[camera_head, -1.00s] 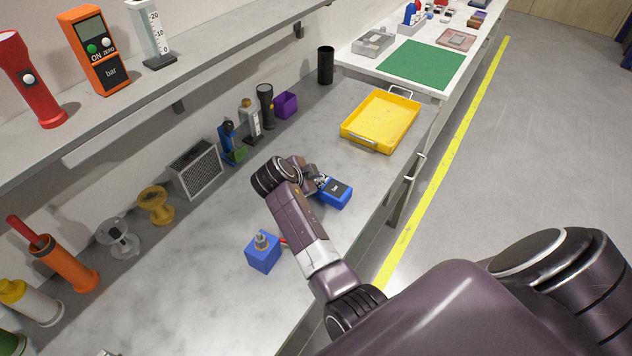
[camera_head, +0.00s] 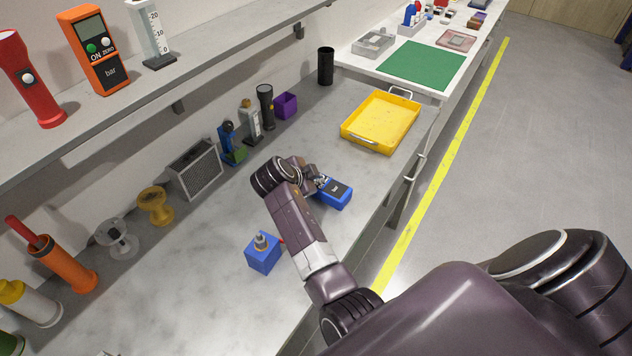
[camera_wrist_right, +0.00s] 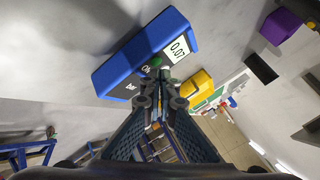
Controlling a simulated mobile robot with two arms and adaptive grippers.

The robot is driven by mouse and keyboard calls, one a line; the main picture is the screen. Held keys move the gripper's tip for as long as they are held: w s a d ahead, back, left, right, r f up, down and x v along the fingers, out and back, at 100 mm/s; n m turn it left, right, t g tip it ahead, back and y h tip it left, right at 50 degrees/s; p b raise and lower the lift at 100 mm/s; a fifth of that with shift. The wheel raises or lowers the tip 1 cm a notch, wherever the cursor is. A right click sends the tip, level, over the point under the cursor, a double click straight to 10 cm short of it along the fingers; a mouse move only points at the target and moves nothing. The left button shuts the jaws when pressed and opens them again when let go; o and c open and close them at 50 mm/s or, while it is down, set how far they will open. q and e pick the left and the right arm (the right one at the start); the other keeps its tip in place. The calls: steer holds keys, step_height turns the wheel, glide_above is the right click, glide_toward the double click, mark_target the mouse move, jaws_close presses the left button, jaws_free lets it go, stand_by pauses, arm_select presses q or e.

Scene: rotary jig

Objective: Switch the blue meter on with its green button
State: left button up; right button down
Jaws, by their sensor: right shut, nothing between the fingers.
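The blue meter (camera_head: 337,194) lies on the grey bench, partly covered by my right gripper (camera_head: 318,182) in the head view. In the right wrist view the blue meter (camera_wrist_right: 118,78) shows its black face, its "bar" label and a white display with digits that look like 0.07. The green button (camera_wrist_right: 155,62) is beside the "ON" label, just beyond the fingertips. My right gripper (camera_wrist_right: 160,82) is shut and empty, its tips at or very close to the button; I cannot tell whether they touch. My left gripper is not in view.
A blue box with a metal fitting (camera_head: 263,254) stands near my right forearm. A yellow tray (camera_head: 352,136) is farther along the bench. A grey vented box (camera_head: 196,168) and several tools line the wall. An orange meter (camera_head: 95,50) stands on the shelf.

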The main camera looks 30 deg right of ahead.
steer(key=shift+r, duration=0.1)
step_height(320, 180, up, 6)
steer(key=p, duration=0.4)
stand_by(0.5)
